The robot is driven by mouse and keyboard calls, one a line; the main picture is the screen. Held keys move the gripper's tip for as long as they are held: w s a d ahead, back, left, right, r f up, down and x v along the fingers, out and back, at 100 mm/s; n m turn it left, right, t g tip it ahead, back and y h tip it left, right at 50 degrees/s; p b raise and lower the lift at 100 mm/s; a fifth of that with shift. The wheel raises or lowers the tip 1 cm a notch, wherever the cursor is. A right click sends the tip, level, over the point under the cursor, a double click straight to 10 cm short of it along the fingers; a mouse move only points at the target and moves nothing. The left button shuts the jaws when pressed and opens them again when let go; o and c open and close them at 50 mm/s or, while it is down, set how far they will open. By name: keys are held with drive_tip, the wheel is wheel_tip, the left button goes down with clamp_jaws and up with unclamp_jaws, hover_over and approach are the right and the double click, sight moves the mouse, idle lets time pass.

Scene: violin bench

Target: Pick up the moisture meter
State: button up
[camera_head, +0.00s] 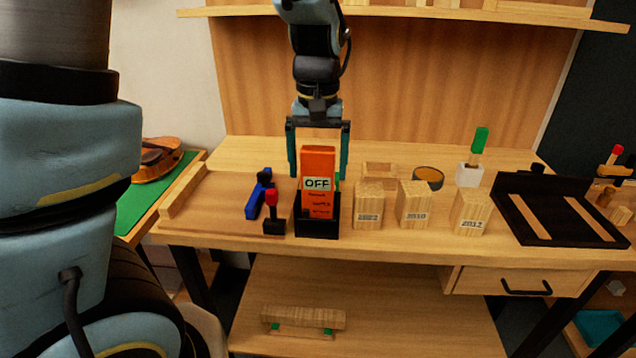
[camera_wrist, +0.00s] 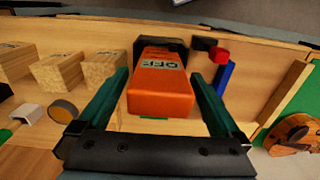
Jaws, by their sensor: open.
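The moisture meter (camera_head: 318,182) is an orange block with a white label reading "OFF". It stands upright in a black holder (camera_head: 317,228) on the bench. In the wrist view the orange meter (camera_wrist: 160,85) lies between the two fingers, with the black holder (camera_wrist: 150,46) beyond it. My gripper (camera_head: 318,172) points down over the meter, its green fingers spread on either side. In the wrist view my gripper (camera_wrist: 162,90) is open, and gaps show between the fingers and the meter.
A red-topped black piece (camera_head: 272,212) and a blue tool (camera_head: 255,198) stand close left of the holder. Wooden blocks with number labels (camera_head: 368,206) stand to the right. Further right are a round tin (camera_head: 428,178), a green-handled item (camera_head: 478,142) and a black tray (camera_head: 515,180).

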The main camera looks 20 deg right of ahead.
sight(318, 191)
drive_tip(key=shift+f, duration=1.15)
drive_tip(key=c, duration=1.5)
